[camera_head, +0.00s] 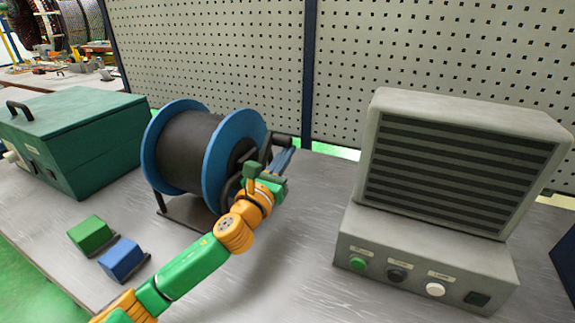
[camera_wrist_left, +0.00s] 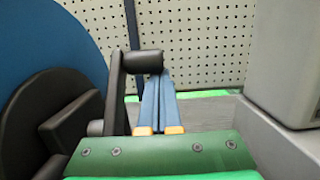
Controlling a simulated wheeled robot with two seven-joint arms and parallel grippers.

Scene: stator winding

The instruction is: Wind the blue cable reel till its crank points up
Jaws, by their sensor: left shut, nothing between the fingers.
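The blue cable reel (camera_head: 165,147) has two blue flanges with dark cable wound between them. It stands on a dark base on the grey bench. Its black crank (camera_head: 266,150) is on the right side. In the left wrist view the crank arm (camera_wrist_left: 116,95) rises from the hub, close to upright, and its round handle (camera_wrist_left: 143,62) sticks out to the right at the top. My left gripper (camera_head: 289,153) is beside the crank, its blue fingers (camera_wrist_left: 158,80) shut together and empty. The fingertips are close to the handle; I cannot tell whether they touch. My right gripper is out of view.
A grey louvred unit (camera_head: 455,160) with a button box (camera_head: 420,262) stands to the right. A green case (camera_head: 75,135) is at the left. Green (camera_head: 90,235) and blue (camera_head: 122,258) blocks lie in front of the reel. A pegboard (camera_head: 230,50) stands behind.

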